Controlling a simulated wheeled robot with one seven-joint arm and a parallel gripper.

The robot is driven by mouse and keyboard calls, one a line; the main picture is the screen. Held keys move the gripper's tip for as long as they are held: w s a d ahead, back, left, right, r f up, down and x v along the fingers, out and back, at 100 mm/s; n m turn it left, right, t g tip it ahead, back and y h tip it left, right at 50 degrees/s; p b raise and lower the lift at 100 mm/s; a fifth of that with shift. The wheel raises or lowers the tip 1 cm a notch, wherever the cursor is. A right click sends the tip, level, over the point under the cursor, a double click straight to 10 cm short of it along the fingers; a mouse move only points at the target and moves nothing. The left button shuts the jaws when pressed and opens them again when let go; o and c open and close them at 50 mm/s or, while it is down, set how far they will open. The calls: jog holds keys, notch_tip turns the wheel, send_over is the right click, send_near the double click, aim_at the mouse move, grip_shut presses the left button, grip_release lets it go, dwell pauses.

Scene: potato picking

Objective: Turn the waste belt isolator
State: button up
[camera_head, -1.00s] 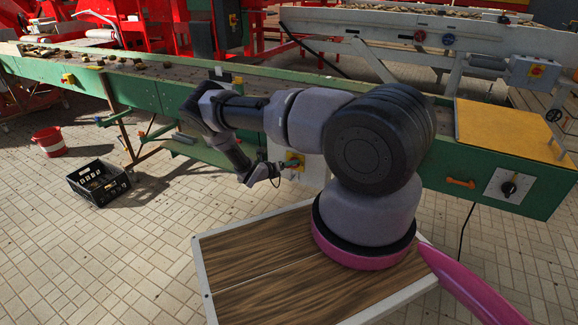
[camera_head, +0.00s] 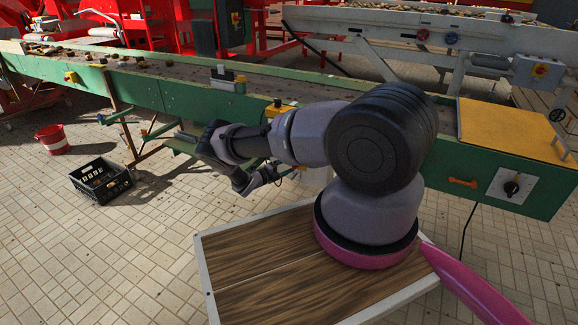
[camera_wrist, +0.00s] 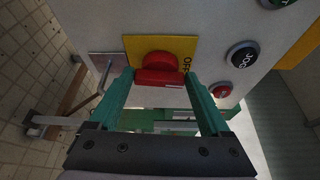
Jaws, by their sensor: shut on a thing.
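The isolator is a red rotary handle (camera_wrist: 160,68) on a yellow plate (camera_wrist: 188,48) marked OFF, fixed to a pale control box (camera_wrist: 225,25). My gripper (camera_wrist: 158,82) has its two green fingers on either side of the handle and is shut on it. The handle's bar lies crosswise between the fingertips in the wrist view. In the head view my gripper (camera_head: 282,174) is at the front of the control box (camera_head: 318,179), low under the green conveyor (camera_head: 185,102). My arm hides the isolator there.
A black JOG button (camera_wrist: 242,55) and a red button (camera_wrist: 221,90) sit beside the isolator. A black crate (camera_head: 98,181) and a red bucket (camera_head: 52,139) stand on the tiled floor at left. A black knob (camera_head: 511,188) is on the conveyor's right end.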

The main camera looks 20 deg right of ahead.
jog(key=shift+a+f+n, duration=0.1)
jog(key=shift+n, duration=0.4)
jog(key=shift+w, duration=0.1)
jog(key=o, duration=1.2)
jog(key=v, duration=1)
jog(key=shift+a+f, duration=0.2)
jog(key=shift+a, duration=0.2)
